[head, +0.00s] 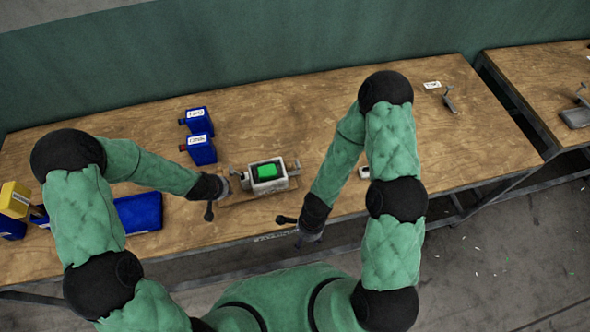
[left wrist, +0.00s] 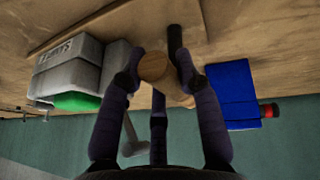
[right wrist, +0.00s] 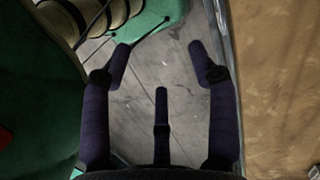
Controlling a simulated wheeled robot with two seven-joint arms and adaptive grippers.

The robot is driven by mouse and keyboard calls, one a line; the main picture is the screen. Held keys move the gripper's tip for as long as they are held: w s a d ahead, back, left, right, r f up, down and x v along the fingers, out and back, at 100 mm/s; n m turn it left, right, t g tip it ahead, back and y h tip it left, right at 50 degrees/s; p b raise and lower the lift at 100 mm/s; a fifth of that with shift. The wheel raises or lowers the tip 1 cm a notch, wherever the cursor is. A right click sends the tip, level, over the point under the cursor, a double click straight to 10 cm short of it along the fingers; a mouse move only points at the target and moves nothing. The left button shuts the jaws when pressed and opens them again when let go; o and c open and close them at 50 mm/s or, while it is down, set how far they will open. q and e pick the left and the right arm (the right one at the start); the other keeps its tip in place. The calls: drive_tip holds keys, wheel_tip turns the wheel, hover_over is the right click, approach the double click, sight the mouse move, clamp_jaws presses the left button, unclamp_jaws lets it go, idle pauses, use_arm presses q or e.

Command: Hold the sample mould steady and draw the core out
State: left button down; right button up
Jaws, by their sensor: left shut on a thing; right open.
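The sample mould (head: 262,188) is a grey box on a wooden board near the table's front edge, with the green core (head: 267,171) showing in its open top. My left gripper (head: 230,186) is at the mould's left side. In the left wrist view its fingers (left wrist: 160,70) are closed around a round wooden-ended handle (left wrist: 153,66) beside the grey mould (left wrist: 70,72); the green core (left wrist: 77,101) shows there too. My right gripper (head: 294,229) is open and empty at the table's front edge, apart from the mould. In the right wrist view its spread fingers (right wrist: 158,60) are over the floor.
Two blue containers (head: 201,149) stand behind and left of the mould. A blue case (head: 139,213) and a yellow box (head: 15,199) are at the left. A small pale device (head: 364,172) lies right of the mould, near my right arm. A metal tool (head: 449,103) lies far right.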

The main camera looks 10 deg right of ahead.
sight(297, 164)
drive_tip(key=w+m, duration=0.3)
drive_tip(key=w+d+r+m+h, duration=0.1)
drive_tip(key=w+m, duration=0.2)
drive_tip(key=w+r+m+t, duration=0.1)
drive_tip(key=w+m, duration=0.2)
drive_tip(key=w, duration=0.1)
drive_tip(key=shift+d+h, duration=0.2)
drive_tip(key=shift+h, duration=0.1)
drive_tip(key=w+r+m, duration=0.1)
drive_tip(key=w, duration=0.1)
drive_tip(key=w+d+r+m, duration=0.1)
drive_tip(key=w, duration=0.2)
drive_tip(key=w+d+r+m+t+h, duration=0.1)
drive_tip(key=w+r, duration=0.1)
drive_tip(key=w, duration=0.1)
drive_tip(key=shift+d+r, duration=0.1)
drive_tip(key=shift+d, duration=0.15)
drive_tip(key=w+r+m, duration=0.1)
drive_tip(key=w+r, duration=0.1)
drive_tip(key=r, duration=0.1)
drive_tip(key=w+r+m, duration=0.2)
drive_tip(key=w+r, duration=0.1)
drive_tip(key=w+r+m, duration=0.1)
drive_tip(key=w+r, duration=0.2)
drive_tip(key=shift+a+r+m+y, duration=0.2)
drive_tip(key=shift+r+m+y, duration=0.05)
drive_tip(key=shift+m+y, duration=0.05)
drive_tip(key=shift+f, duration=5.9)
